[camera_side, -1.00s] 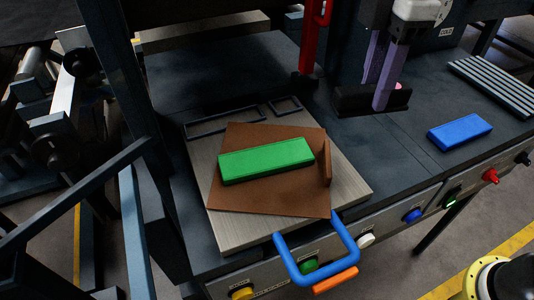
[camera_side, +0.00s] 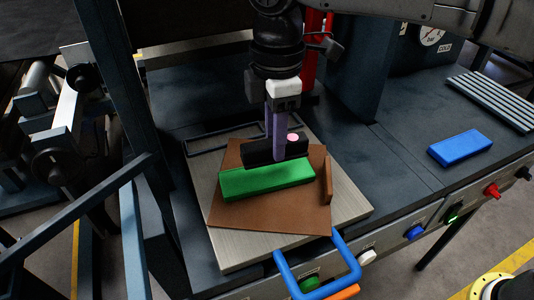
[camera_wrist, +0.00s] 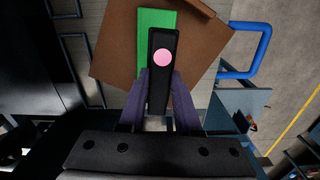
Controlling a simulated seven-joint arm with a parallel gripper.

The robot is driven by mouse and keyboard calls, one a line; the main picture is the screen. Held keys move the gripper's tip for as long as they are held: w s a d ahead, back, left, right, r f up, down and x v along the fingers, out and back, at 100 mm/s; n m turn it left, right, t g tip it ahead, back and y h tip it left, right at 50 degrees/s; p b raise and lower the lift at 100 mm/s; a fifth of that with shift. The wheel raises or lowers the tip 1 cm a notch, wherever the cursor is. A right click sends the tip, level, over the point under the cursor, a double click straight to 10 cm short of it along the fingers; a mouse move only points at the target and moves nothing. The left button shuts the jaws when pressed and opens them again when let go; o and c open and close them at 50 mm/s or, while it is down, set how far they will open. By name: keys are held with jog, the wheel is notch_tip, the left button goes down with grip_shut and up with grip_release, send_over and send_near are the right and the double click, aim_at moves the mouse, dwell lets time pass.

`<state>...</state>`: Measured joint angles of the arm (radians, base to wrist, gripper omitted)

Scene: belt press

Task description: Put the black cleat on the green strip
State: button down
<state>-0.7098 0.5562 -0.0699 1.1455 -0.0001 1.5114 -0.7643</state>
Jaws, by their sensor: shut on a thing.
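The black cleat (camera_side: 262,152) is a dark bar with a pink dot on top. My gripper (camera_side: 278,157) is shut on it with its purple fingers. In the side view the cleat is at the far long edge of the green strip (camera_side: 267,181), roughly parallel to it; I cannot tell whether they touch. In the wrist view the cleat (camera_wrist: 160,75) lies between the fingers (camera_wrist: 158,85) and covers part of the green strip (camera_wrist: 152,20). The strip lies on a brown sheet (camera_side: 240,215).
The brown sheet rests on a metal plate (camera_side: 228,246) with a blue handle (camera_side: 348,249) at its front. A small brown upright piece (camera_side: 327,180) stands at the sheet's right edge. A blue block (camera_side: 460,140) and a ribbed grey plate (camera_side: 492,100) lie to the right. A dark post (camera_side: 135,100) stands left.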

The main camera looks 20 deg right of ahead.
aim_at(267, 157)
jog(key=shift+w+a+f, duration=0.3)
jog(key=shift+w+f, duration=0.05)
jog(key=shift+f, duration=0.1)
jog(key=shift+w+a+f, duration=0.1)
jog(key=shift+f, duration=0.85)
jog(key=shift+w+a+f, duration=0.1)
jog(key=shift+f, duration=0.85)
jog(key=c, duration=0.6)
grip_release()
jog(key=shift+f, duration=0.1)
notch_tip(267, 157, up, 11)
jog(key=shift+f, duration=0.1)
jog(key=shift+r, duration=0.7)
